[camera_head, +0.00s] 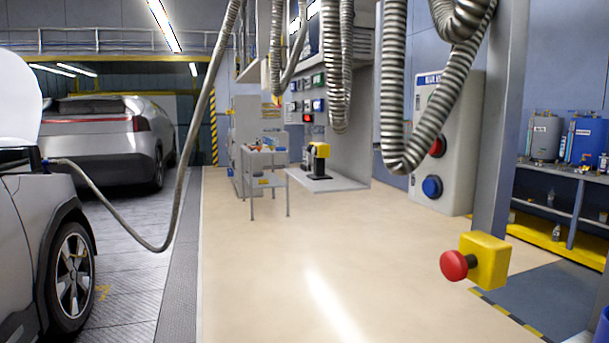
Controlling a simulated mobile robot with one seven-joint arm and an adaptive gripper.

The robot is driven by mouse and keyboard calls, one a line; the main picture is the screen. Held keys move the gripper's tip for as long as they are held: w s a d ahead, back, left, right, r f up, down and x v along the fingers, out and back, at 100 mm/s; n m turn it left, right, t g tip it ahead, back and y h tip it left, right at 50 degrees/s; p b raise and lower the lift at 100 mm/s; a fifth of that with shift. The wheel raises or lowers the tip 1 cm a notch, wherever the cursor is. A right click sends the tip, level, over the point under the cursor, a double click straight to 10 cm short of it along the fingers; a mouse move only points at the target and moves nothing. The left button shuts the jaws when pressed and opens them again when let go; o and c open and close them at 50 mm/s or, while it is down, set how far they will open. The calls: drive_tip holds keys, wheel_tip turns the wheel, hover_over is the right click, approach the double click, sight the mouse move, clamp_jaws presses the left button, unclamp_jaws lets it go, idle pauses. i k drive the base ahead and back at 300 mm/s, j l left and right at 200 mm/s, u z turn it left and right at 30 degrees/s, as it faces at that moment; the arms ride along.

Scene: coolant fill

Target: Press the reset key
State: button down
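I cannot make out a key marked as reset. A grey control cabinet (462,140) at right centre carries a large round blue button (432,187). Above it is a round red button (438,147), partly covered by a hanging hose. A sign at the cabinet's top begins with "BLUE"; the rest is hidden by the hose. A red mushroom button (454,265) on a yellow box (487,259) is nearer, at the lower right. A wall panel (306,105) farther back has several small coloured buttons, one lit red. My gripper is not in view.
Corrugated hoses (395,80) hang before the cabinet. A grey post (497,130) stands beside it. A small cart (266,166) is farther back. Cars stand at left, a cable (180,200) running to the near one. Shelves (560,180) hold containers at right. The middle floor is clear.

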sight(318, 104)
drive_tip(key=i, duration=2)
drive_tip(key=u, duration=0.45)
